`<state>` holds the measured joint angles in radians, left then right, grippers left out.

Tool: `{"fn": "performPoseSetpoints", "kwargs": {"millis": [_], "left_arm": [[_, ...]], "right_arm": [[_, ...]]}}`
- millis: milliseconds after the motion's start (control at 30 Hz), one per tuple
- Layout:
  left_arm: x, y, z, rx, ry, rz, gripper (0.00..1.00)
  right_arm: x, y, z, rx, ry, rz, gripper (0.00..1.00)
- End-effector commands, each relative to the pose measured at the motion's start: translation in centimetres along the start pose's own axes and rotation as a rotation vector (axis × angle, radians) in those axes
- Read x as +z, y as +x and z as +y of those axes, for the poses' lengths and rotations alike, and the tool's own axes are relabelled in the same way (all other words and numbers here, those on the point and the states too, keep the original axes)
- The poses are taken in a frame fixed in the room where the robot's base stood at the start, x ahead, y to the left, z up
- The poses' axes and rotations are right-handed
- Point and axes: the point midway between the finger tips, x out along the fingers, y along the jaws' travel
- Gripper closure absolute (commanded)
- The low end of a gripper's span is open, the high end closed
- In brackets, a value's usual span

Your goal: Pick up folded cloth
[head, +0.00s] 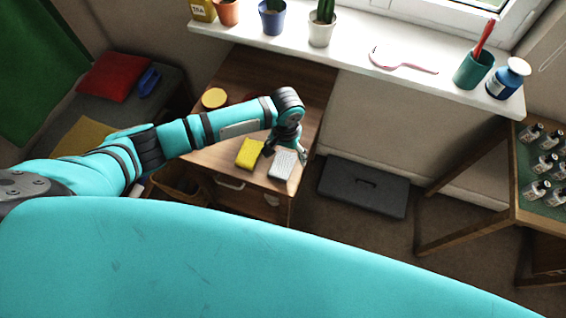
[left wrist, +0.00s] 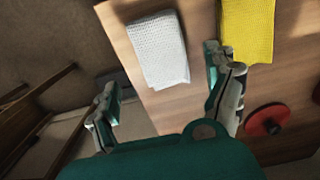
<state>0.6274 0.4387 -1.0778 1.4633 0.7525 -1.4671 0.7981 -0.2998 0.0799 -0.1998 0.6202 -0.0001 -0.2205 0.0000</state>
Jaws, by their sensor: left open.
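A white folded cloth (head: 284,166) with a waffle texture lies flat near the front right edge of the wooden cabinet top (head: 300,88). In the left wrist view the white cloth (left wrist: 158,48) shows beyond and between the fingertips. A yellow folded cloth or sponge (head: 250,153) lies just left of it in the head view; it also shows in the left wrist view (left wrist: 248,25). My left gripper (head: 285,154) is open and empty over the near part of the white cloth, its fingers (left wrist: 161,75) spread apart. My right gripper is in neither view.
A red disc with a dark centre (left wrist: 268,118) and a round yellow-topped item (head: 214,98) also sit on the cabinet. A white windowsill (head: 360,57) with pots runs behind. A dark grey case (head: 363,187) lies on the floor to the right.

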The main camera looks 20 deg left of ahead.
Motion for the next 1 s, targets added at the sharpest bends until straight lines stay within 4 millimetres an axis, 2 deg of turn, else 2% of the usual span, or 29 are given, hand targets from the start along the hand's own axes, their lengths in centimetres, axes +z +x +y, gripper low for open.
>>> {"fn": "performPoseSetpoints", "kwargs": {"millis": [233,533,900,967,1000], "left_arm": [[-0.4,3.5,-0.4,0.0,0.0,-0.001,0.13],[-0.4,4.0,-0.5,0.0,0.001,0.001,0.13],[-0.4,4.0,-0.5,0.0,0.0,0.0,0.62],[-0.4,4.0,-0.5,0.0,0.0,0.0,0.7],[-0.4,4.0,-0.5,0.0,0.0,0.0,0.7]], "right_arm": [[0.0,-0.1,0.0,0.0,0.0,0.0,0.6],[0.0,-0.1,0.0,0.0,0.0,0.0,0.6],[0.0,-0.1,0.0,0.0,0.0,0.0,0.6],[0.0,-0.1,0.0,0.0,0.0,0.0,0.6],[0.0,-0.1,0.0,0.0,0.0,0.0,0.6]]}}
